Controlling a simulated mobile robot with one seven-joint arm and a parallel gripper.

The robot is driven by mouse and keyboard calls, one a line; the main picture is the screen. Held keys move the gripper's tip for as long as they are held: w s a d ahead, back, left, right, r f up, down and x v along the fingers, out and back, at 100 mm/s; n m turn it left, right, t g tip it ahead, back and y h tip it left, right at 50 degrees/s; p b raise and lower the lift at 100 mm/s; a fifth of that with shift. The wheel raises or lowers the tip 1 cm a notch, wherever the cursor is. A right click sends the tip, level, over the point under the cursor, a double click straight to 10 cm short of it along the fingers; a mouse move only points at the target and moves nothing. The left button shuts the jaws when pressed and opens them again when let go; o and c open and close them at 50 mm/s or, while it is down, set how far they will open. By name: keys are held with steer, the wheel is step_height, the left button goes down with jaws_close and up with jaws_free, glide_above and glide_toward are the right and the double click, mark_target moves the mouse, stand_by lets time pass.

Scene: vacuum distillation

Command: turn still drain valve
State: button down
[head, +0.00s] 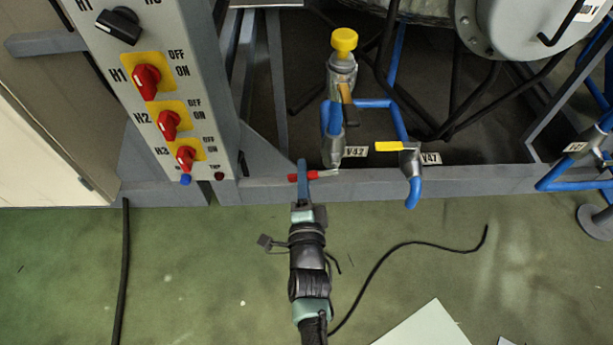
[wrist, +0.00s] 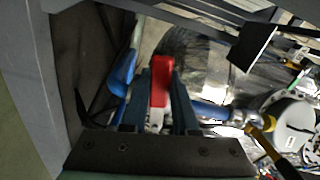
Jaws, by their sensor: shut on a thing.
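A red valve handle (head: 318,175) sticks out to the left from a metal valve body (head: 333,150) on blue piping, just below the V42 label (head: 355,151). My gripper (head: 303,172) is at the handle's left part, above the frame's lower beam. In the wrist view the red handle (wrist: 160,80) stands between the two blue fingers of my gripper (wrist: 160,100), which are shut on it. The handle's metal stem (wrist: 155,118) shows below the red part. The handle's joint to the valve is hard to make out in the wrist view.
A yellow-handled valve (head: 395,147) labelled V47 is close to the right. A yellow knob (head: 344,40) tops the pipe above. A switch panel (head: 165,100) stands at the left. The grey beam (head: 450,182) runs behind my gripper. Cables lie on the green floor.

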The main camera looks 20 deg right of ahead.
steer(key=shift+r+m, duration=0.65)
steer(key=shift+m, duration=0.55)
steer(key=c, duration=0.7)
jaws_free()
steer(key=shift+a, duration=0.1)
steer(key=p+v, duration=0.5)
steer(key=v, duration=0.8)
steer(key=shift+r, duration=0.1)
